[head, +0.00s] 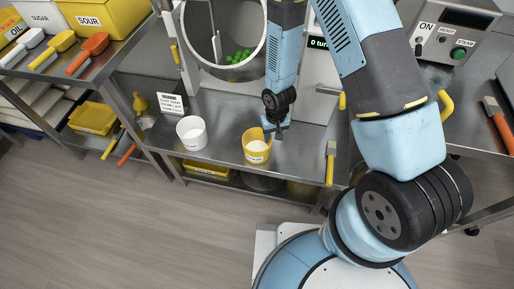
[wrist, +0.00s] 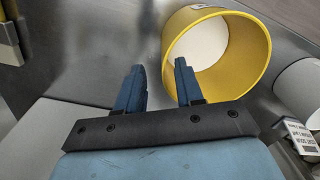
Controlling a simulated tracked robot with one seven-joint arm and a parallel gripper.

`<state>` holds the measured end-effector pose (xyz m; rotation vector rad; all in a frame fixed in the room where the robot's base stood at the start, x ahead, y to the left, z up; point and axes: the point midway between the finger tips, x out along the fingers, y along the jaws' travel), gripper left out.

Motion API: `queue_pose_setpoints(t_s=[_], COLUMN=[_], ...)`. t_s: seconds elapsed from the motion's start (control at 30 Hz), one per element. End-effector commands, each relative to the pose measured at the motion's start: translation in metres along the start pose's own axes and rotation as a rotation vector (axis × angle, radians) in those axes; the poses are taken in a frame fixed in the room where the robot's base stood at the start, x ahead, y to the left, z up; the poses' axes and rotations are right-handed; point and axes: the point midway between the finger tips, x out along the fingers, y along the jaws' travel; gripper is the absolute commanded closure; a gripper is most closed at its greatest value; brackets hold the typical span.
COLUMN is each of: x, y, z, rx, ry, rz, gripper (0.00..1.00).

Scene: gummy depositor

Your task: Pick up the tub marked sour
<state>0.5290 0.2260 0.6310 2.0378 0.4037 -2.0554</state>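A yellow bin with a label reading SOUR (head: 98,18) stands at the upper left of the head view, on the steel counter; its top is cut off. A small yellow tub (head: 257,157) with white contents stands on the middle bench; its label is too small to read. My gripper (head: 277,130) is close to this small tub's upper right side.
A white tub (head: 191,137) stands left of the small yellow one, near a small sign (head: 171,103). Behind is a round drum opening (head: 262,45) with green pieces. Orange, yellow and white scoops lie at left.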

Motion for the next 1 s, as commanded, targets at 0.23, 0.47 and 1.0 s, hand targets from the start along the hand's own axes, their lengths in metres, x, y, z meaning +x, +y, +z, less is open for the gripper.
queue_pose_setpoints(t_s=[0.23,0.47,1.0], x=[0.012,0.034,0.062], y=[0.000,-0.004,-0.005], z=[0.000,-0.003,-0.005], rx=[-0.001,0.000,0.000], ry=[0.000,-0.001,0.001], rz=[0.000,0.001,0.000], gripper=[0.63,0.63,0.63])
